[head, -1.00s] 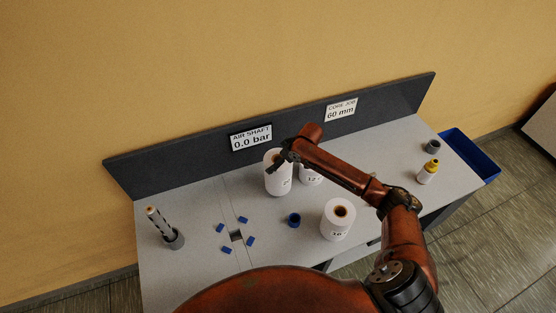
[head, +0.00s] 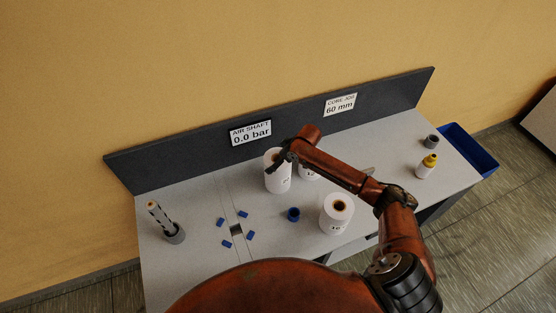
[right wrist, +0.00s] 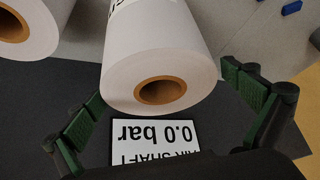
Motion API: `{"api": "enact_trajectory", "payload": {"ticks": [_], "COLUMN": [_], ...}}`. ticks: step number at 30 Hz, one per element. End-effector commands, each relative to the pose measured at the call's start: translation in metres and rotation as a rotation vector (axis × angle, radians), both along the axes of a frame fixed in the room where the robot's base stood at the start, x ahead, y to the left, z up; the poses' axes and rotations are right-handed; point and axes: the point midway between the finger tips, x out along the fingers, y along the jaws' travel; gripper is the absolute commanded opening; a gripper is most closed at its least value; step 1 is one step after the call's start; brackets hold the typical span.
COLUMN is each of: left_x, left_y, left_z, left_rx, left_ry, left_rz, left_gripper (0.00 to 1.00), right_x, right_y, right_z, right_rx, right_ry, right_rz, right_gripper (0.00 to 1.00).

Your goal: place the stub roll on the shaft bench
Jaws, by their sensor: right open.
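Three white rolls with brown cores stand on the grey shaft bench (head: 190,270). One roll (head: 277,180) is at the back under my right gripper (head: 282,158), one (head: 308,174) is partly hidden behind my arm, and one (head: 337,214) is nearer the front. Their labels are too small to tell which is the stub roll. In the right wrist view my right gripper (right wrist: 165,100) is open, its green-padded fingers on either side of a roll's end (right wrist: 200,78), with gaps visible. My left gripper is not in view.
Several small blue pieces (head: 226,244) lie around a dark square opening. A dark back panel (head: 190,160) bounds the bench.

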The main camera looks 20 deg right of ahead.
Motion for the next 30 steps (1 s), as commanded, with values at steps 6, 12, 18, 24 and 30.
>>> {"api": "enact_trajectory", "payload": {"ticks": [6,12,18,24,30], "left_x": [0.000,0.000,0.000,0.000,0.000], "left_y": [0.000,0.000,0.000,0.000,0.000], "left_z": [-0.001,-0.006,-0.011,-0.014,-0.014], "left_rx": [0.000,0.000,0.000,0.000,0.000], "left_ry": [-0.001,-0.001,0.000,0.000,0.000], "left_rz": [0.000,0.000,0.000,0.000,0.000], "left_gripper": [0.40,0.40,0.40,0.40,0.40], "right_x": [-0.003,-0.019,-0.037,-0.048,-0.052], "right_y": [-0.003,-0.013,-0.023,-0.029,-0.030], "right_z": [0.010,0.042,0.078,0.100,0.107], "right_rx": [-0.001,-0.002,-0.002,-0.001,0.001], "right_ry": [-0.002,-0.004,-0.002,-0.001,0.000], "right_rz": [0.000,0.000,0.001,0.000,0.000], "right_gripper": [1.00,1.00,1.00,1.00,1.00]}}
